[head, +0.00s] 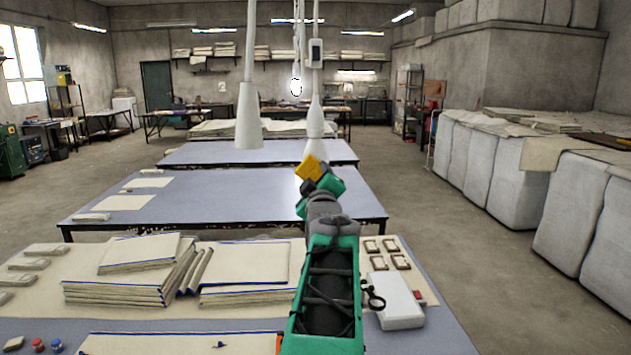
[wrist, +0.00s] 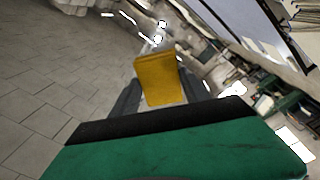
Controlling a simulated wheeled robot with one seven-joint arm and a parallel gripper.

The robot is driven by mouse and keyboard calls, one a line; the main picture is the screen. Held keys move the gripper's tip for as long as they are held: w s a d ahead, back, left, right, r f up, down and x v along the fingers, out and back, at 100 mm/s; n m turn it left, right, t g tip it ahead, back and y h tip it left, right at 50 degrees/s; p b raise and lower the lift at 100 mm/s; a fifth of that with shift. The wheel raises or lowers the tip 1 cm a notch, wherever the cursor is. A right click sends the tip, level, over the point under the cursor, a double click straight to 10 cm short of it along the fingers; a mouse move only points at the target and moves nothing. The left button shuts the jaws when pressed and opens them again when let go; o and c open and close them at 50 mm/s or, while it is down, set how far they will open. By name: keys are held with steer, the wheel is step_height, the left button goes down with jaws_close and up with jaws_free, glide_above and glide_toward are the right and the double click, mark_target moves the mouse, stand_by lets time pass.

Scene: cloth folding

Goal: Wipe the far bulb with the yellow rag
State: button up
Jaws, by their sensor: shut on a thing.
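The yellow rag (head: 311,167) is at the end of my raised arm, in the middle of the head view. My gripper (head: 317,176) is shut on it. In the wrist view the rag (wrist: 160,80) stands up as a flat yellow piece between the two dark fingers. A small bright bulb (head: 296,86) with a dark outline hangs on a cord, beyond and slightly left of the rag in the picture. A gap shows between rag and bulb in the picture; the true distance is hard to tell. The bulb cannot be made out surely in the wrist view.
Two white conical lamps hang nearer, one at left (head: 248,118) and one just above the rag (head: 315,118). Blue-topped tables (head: 240,200) stand in rows below. Folded cloth stacks (head: 130,285) lie on the nearest table. Large wrapped bales (head: 495,175) line the right; the aisle floor is clear.

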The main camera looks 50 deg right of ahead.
mark_target(316, 162)
steer(key=shift+a+r, duration=0.1)
steer(key=shift+r, duration=1.95)
steer(key=shift+f, duration=0.15)
steer(key=shift+b, duration=0.45)
step_height(316, 162, down, 4)
steer(key=b, duration=0.4)
steer(key=shift+b, duration=0.4)
